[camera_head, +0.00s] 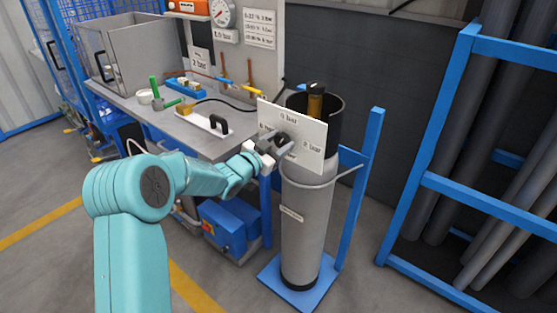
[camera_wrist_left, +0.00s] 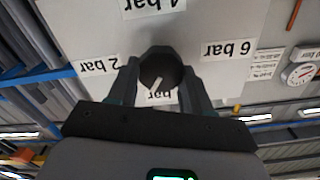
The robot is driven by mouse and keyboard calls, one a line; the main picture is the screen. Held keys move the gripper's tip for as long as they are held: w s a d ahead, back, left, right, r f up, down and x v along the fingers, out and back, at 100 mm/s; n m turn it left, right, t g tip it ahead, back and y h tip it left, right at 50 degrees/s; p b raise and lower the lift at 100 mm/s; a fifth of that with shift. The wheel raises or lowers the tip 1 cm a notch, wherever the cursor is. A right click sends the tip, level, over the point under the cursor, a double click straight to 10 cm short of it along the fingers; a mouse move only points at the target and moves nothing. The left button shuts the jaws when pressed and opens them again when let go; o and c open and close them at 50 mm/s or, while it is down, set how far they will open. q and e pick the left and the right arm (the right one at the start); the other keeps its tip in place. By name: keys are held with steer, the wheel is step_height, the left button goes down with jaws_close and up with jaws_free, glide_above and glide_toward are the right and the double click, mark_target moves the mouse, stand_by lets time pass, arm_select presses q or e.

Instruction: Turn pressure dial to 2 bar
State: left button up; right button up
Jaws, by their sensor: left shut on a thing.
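The pressure dial is a black knob (camera_wrist_left: 158,66) with a white pointer mark, on a white panel (camera_head: 308,134) fixed at the grey cylinder's top. In the left wrist view, which is upside down, the mark points down toward the partly hidden 0 bar label (camera_wrist_left: 160,96), leaning slightly to the 2 bar side. The 2 bar label (camera_wrist_left: 100,65) is at left, 6 bar (camera_wrist_left: 228,48) at right, 4 bar (camera_wrist_left: 152,8) at top. My left gripper (camera_head: 281,143) is shut on the knob, one finger on each side. My right gripper is out of view.
The grey cylinder (camera_head: 305,230) stands on a blue base with a blue post (camera_head: 362,180) beside it. A workbench (camera_head: 205,140) with tools is at left. A sign reads 2 bar (camera_head: 200,62); a round gauge (camera_head: 222,13) hangs above. A blue pipe rack (camera_head: 490,205) is at right.

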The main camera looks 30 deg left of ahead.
arm_select(q)
steer(key=m+b, duration=0.2)
steer(key=b, duration=0.1)
steer(key=m+b, duration=0.3)
steer(key=b, duration=0.1)
steer(key=m+b, duration=0.3)
steer(key=b, duration=0.1)
steer(key=shift+d+f, duration=0.15)
steer(key=shift+f, duration=0.25)
steer(key=shift+r+m+b, duration=0.2)
steer(key=shift+m+b, duration=1.05)
steer(key=shift+m, duration=0.25)
steer(key=o, duration=1)
steer(key=shift+o, duration=0.2)
steer(key=shift+s, duration=0.5)
steer(key=s+a, duration=0.1)
steer(key=s, duration=1.4)
steer(key=shift+s, duration=0.15)
